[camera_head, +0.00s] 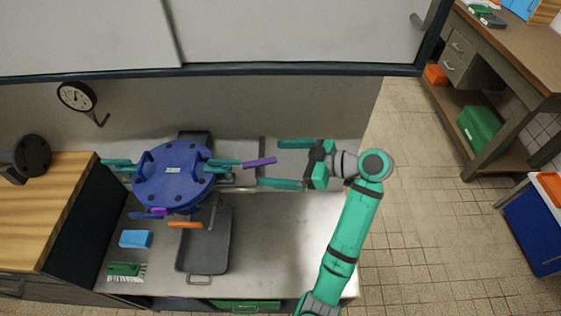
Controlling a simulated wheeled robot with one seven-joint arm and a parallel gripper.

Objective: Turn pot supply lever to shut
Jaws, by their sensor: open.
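A round blue vessel with a bolted lid (172,175) stands on the counter at centre left, with teal pipe stubs at both sides. A purple lever (260,162) sticks out to the right from the right stub (224,164), nearly in line with it. An orange lever (185,225) shows below the vessel, near a second purple piece (151,212). No readable label tells which is the pot supply lever. My gripper (269,164) is open and points left. Its two teal fingers are spread above and below the right lever's free end in the picture; contact cannot be told.
A dark grey tray (224,240) lies in front of the vessel. A blue sponge (136,239) and green brush (124,270) lie to its left. An overhead cabinet (290,35) borders the back. The counter's right part (290,240) is clear.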

